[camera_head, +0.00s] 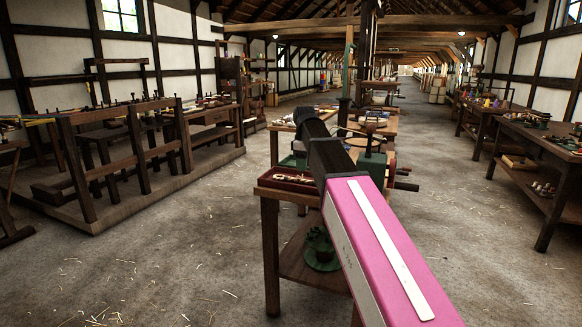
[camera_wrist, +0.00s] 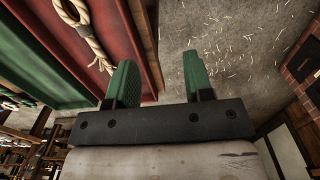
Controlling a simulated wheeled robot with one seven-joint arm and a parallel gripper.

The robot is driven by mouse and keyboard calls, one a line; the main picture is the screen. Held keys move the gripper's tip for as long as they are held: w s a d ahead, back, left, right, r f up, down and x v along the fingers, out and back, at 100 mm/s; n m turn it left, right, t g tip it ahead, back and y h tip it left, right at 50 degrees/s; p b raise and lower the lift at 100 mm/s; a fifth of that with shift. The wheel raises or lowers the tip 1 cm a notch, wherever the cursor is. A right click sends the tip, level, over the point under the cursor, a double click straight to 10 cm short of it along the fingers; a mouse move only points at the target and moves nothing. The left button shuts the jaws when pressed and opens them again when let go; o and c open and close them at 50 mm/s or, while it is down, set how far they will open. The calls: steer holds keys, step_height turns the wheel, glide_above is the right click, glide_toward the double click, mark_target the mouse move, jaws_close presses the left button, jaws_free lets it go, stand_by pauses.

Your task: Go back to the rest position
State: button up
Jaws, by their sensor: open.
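In the wrist view my gripper (camera_wrist: 160,62) shows two green fingers set well apart, with nothing between them. Bare floor shows through the gap. The left finger appears beside the edge of a red tray (camera_wrist: 108,50); I cannot tell whether they touch. In the head view my pink and black arm reaches forward over the near workbench (camera_head: 270,228). My gripper cannot be made out there, as the arm hides its end.
A rope piece (camera_wrist: 88,35) lies in the red tray, beside a green surface (camera_wrist: 40,55). Wooden frames (camera_head: 130,150) stand left and a loaded bench (camera_head: 545,145) right. Straw-strewn floor (camera_head: 150,260) is open at left, and an aisle (camera_head: 440,150) runs back between the benches.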

steer(key=s+d+f+m, duration=0.4)
steer(key=s+f, duration=0.3)
steer(key=f, duration=0.5)
steer(key=s+d+f+m, duration=0.5)
steer(key=s+f, duration=0.2)
steer(key=f, duration=0.6)
steer(key=s+d+f+m, duration=0.4)
steer(key=s+f, duration=0.4)
steer(key=f, duration=0.4)
steer(key=shift+d+f, duration=0.4)
steer(key=shift+d, duration=0.1)
steer(key=shift+s, duration=0.1)
